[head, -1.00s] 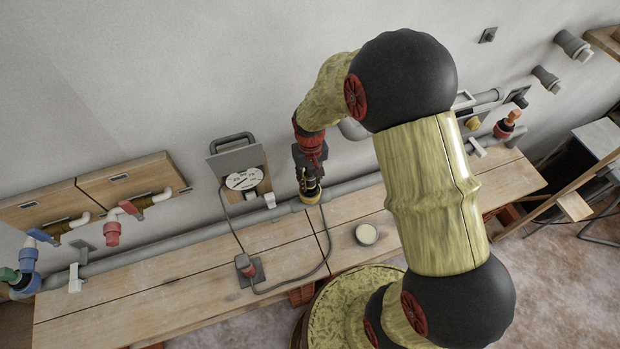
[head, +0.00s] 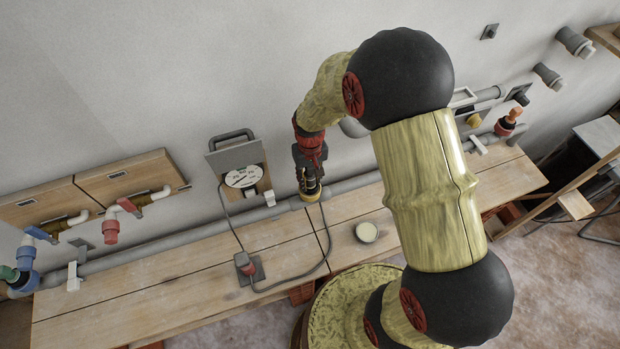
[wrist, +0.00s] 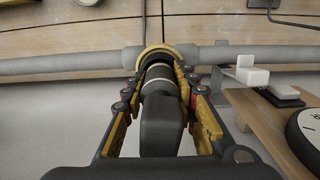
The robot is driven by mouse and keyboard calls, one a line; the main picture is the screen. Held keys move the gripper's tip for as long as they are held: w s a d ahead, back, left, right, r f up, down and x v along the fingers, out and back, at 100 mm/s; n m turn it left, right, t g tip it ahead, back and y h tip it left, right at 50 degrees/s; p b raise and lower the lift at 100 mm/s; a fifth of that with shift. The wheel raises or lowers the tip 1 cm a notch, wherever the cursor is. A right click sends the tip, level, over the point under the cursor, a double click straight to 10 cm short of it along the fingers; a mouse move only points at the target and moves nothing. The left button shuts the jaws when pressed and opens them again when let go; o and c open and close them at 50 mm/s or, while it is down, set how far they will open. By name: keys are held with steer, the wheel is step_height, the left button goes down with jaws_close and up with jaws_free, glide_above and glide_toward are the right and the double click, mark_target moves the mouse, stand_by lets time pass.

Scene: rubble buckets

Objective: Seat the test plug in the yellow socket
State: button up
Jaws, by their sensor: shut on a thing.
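My gripper (head: 309,184) points down at the grey pipe on the bench. In the wrist view my gripper (wrist: 163,95) is shut on the dark test plug (wrist: 161,112), which lies lengthwise between its yellow-padded fingers. A pale band shows near the plug's far end. The yellow socket (wrist: 152,50) shows as a ring around that far end, on the pipe. In the head view the socket (head: 312,198) is directly below the fingertips. The plug's tip is hidden at the ring, so I cannot tell how deep it sits.
A gauge (head: 243,177) on a board stands left of the gripper. A small pale-topped cup (head: 367,232) stands to the right. Valves with red (head: 111,230) and blue handles are at left. The front left bench is clear.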

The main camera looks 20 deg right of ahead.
steer(key=shift+r, duration=0.45)
steer(key=shift+f, duration=0.6)
stand_by(1.4)
steer(key=o, duration=1.3)
steer(key=shift+c, duration=0.2)
step_height(320, 180, up, 12)
steer(key=shift+c, duration=0.5)
